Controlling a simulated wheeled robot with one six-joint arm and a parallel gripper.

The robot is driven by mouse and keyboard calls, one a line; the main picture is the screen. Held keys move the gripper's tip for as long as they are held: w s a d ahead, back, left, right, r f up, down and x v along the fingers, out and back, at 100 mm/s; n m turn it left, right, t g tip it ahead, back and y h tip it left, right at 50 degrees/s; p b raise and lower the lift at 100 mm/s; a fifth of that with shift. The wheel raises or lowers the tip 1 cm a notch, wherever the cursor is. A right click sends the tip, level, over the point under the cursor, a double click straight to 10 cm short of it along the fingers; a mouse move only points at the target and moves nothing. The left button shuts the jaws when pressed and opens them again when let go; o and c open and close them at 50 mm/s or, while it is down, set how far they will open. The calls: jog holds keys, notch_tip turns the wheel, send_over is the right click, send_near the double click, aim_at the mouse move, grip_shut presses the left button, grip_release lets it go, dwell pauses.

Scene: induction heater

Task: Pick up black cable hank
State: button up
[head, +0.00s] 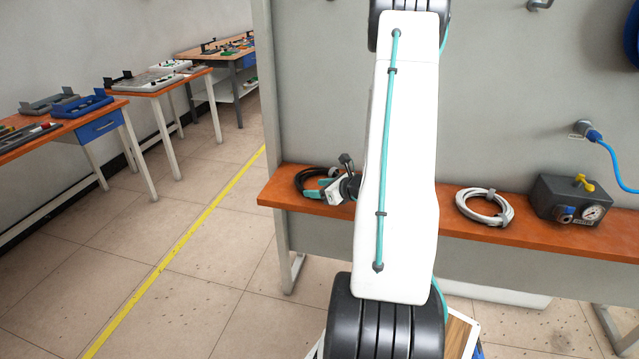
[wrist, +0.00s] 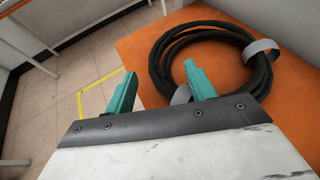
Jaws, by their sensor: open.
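The black cable hank (wrist: 158,62) lies coiled on the orange bench top in the wrist view, with a grey tie (wrist: 260,49) around it at the right and another grey band partly hidden near my right finger. In the head view the hank (head: 307,176) sits near the bench's left end, partly hidden by my gripper. My gripper (wrist: 160,88) is open with teal fingers. The right finger overlaps the inside of the coil in the picture, and the left finger is outside it, left of the coil's near-left side. Nothing is held. I cannot tell whether the fingers touch the cable.
The orange bench (head: 453,226) runs along a grey panel (head: 500,110). A grey cable hank (head: 484,207) and a dark box with a gauge (head: 580,200) stand right of my arm. A blue hose (head: 610,157) hangs from the panel. Other worktables (head: 150,85) stand left across open floor.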

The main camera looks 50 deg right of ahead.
jog(key=x, duration=0.2)
jog(key=shift+w+f, duration=0.15)
jog(key=shift+w, duration=0.15)
grip_shut()
jog(key=shift+s, duration=0.1)
notch_tip(320, 180, up, 10)
dwell(0.5)
